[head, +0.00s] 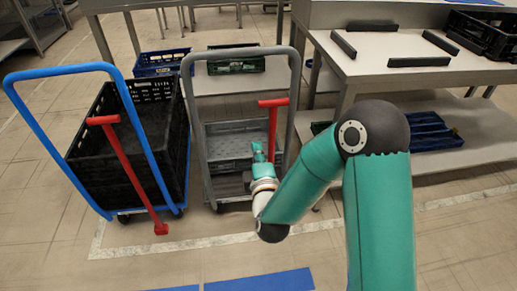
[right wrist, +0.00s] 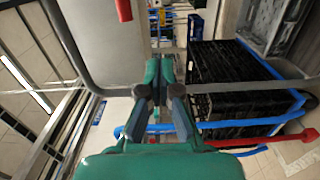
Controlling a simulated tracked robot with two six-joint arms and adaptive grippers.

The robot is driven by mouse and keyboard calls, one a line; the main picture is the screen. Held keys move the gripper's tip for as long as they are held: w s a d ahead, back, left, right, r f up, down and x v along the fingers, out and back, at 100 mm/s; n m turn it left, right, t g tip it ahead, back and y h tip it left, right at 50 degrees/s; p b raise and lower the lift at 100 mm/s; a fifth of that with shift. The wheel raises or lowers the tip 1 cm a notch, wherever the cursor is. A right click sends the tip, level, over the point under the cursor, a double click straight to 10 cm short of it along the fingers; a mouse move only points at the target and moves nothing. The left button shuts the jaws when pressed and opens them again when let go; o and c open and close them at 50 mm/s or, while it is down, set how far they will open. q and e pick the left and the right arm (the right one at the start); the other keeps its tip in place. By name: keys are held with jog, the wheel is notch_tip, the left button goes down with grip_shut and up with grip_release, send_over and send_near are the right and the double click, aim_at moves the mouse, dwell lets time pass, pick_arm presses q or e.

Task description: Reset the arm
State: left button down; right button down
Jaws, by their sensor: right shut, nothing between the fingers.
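My right arm reaches in from the lower right of the head view, teal with dark joints. My right gripper (head: 258,152) is at its end, in front of the grey-handled cart (head: 187,95). It is shut and empty; its teal fingers also show in the middle of the right wrist view (right wrist: 161,66). In the picture it overlaps the inside of the cart's frame, near the grey crate (head: 224,165); I cannot tell whether it touches anything. My left gripper is not in view.
A blue-handled cart (head: 30,108) with a black crate (head: 110,187) stands at left, with a red bar (head: 130,170) in front. Another red bar (head: 273,130) is by the grey cart. A table (head: 385,62) is at upper right. Floor in front is clear.

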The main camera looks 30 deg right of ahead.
jog(key=s+a+f+m+g+y, duration=0.1)
jog(key=s+a+f+g+y, duration=0.15)
jog(key=f, duration=0.55)
jog(key=s+a+f+m+g+y, duration=0.1)
jog(key=s+a+f+g+y, duration=0.15)
jog(key=f, duration=0.65)
jog(key=s+a+f+m+g+y, duration=0.1)
jog(key=s+a+f+g+y, duration=0.15)
jog(key=f, duration=0.55)
jog(key=s+a+f+m+g+y, duration=0.2)
jog(key=s+a+f+m+g, duration=0.15)
jog(key=s+m, duration=0.35)
jog(key=s+a+f+m+g+y, duration=0.25)
jog(key=s+a+m+g, duration=0.25)
jog(key=s, duration=0.4)
notch_tip(320, 180, up, 27)
jog(key=h+p, duration=0.1)
jog(key=p, duration=2.7)
jog(key=shift+a, duration=0.15)
jog(key=shift+r, duration=0.1)
